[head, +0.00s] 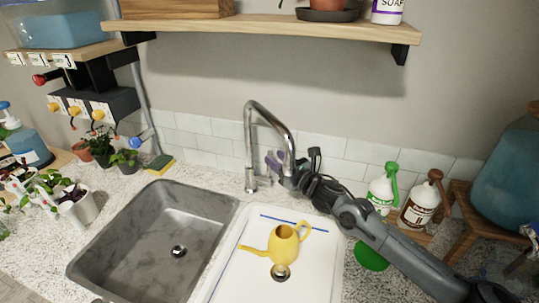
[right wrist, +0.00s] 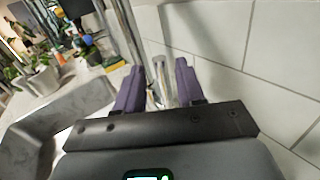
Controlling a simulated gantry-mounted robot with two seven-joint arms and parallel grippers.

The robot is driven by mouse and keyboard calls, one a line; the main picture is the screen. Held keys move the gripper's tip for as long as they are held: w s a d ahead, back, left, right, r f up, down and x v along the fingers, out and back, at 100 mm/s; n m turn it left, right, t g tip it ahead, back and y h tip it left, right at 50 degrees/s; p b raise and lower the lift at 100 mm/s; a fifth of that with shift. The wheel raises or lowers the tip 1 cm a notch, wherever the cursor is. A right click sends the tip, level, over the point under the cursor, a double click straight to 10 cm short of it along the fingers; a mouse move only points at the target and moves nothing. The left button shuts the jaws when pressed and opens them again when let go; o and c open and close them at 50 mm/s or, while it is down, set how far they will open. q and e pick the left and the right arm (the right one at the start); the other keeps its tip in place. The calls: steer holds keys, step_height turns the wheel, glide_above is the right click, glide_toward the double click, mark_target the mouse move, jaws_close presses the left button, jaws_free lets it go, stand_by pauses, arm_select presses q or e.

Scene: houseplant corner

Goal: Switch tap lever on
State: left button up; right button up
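The chrome tap (head: 248,140) stands behind the two sinks, its spout arching to the right and down. My right gripper (head: 278,163) is beside the tap, level with its lower half. In the right wrist view, the two purple fingers of my right gripper (right wrist: 158,88) are apart. A thin shiny metal piece, seemingly the tap lever (right wrist: 159,75), shows between them; I cannot tell whether either finger touches it. The tap's upright pipe (right wrist: 130,35) is beyond the left finger. In the head view the lever is hidden or too small to tell. My left gripper is not in view.
A yellow watering can (head: 285,245) sits in the white right sink (head: 232,272); the grey left sink (head: 150,235) is empty. Bottles (head: 420,205) stand right of my right arm. A wooden shelf (head: 270,29) overhangs the tap. Potted plants (head: 100,145) stand at left.

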steer(key=shift+x, duration=1.9)
jaws_close()
